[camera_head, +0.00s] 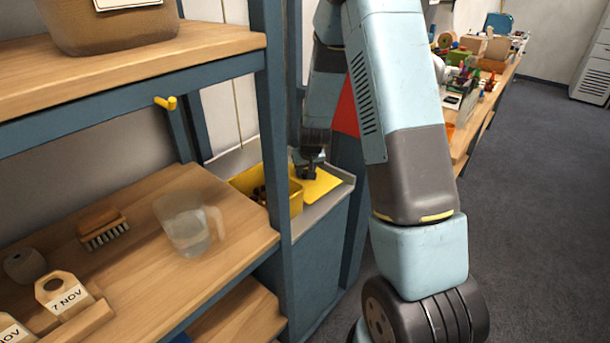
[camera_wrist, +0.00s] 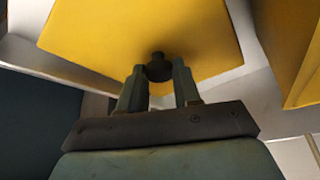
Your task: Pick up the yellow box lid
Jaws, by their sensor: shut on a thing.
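The yellow box lid (camera_wrist: 205,35) is a flat yellow plate with a dark round knob (camera_wrist: 159,67). In the wrist view my gripper (camera_wrist: 159,75) has its two fingers on either side of the knob, shut on it. In the head view the lid (camera_head: 321,184) is at the grey cabinet top, right of the yellow box (camera_head: 247,182), and my gripper (camera_head: 309,170) is over it. I cannot tell whether the lid touches the surface. The yellow box is open and holds dark brown things; its edge shows at the right in the wrist view (camera_wrist: 300,60).
A blue shelf post (camera_head: 274,110) stands in front of the yellow box. Wooden shelves at left hold a clear jug (camera_head: 186,224), a brush (camera_head: 103,229) and tagged wooden blocks (camera_head: 65,294). A cluttered workbench (camera_head: 478,100) stands at the back right. The carpet (camera_head: 545,210) at right is clear.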

